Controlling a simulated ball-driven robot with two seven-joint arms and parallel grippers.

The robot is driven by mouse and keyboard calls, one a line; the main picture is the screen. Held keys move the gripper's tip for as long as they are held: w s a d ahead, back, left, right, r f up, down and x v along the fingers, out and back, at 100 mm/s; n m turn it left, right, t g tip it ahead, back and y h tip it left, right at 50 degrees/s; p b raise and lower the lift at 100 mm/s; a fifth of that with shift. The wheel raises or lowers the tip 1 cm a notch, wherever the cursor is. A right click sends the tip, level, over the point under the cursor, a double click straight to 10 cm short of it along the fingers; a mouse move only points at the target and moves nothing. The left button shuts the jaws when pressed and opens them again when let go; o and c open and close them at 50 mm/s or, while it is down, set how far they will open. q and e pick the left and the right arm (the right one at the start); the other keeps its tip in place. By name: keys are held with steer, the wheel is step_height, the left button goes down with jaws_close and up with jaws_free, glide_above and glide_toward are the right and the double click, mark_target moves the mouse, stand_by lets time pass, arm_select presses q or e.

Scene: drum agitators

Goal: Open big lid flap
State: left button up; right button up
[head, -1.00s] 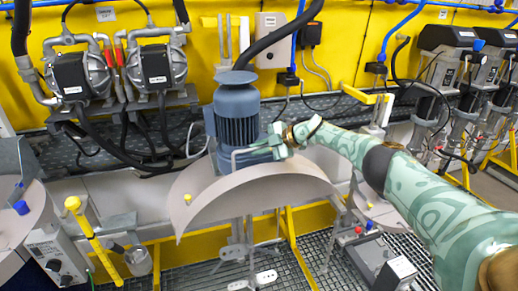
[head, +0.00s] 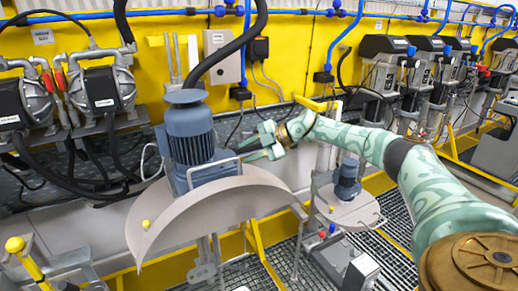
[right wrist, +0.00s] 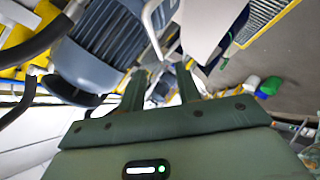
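The big lid flap (head: 205,215) is a beige half-round plate, standing tilted up beside the blue-grey agitator motor (head: 190,135). My left gripper is not in view.
A smaller drum lid (head: 347,208) with its own motor (head: 348,180) stands to the right. Pumps (head: 100,90) and black hoses are at the left by the yellow wall. A yellow-knobbed lever (head: 28,260) is at lower left. Grated floor (head: 395,215) lies at right.

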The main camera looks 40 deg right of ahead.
steer(key=v, duration=0.3)
steer(key=shift+s+d+r, duration=0.15)
steer(key=shift+s+r, duration=0.05)
stand_by(0.3)
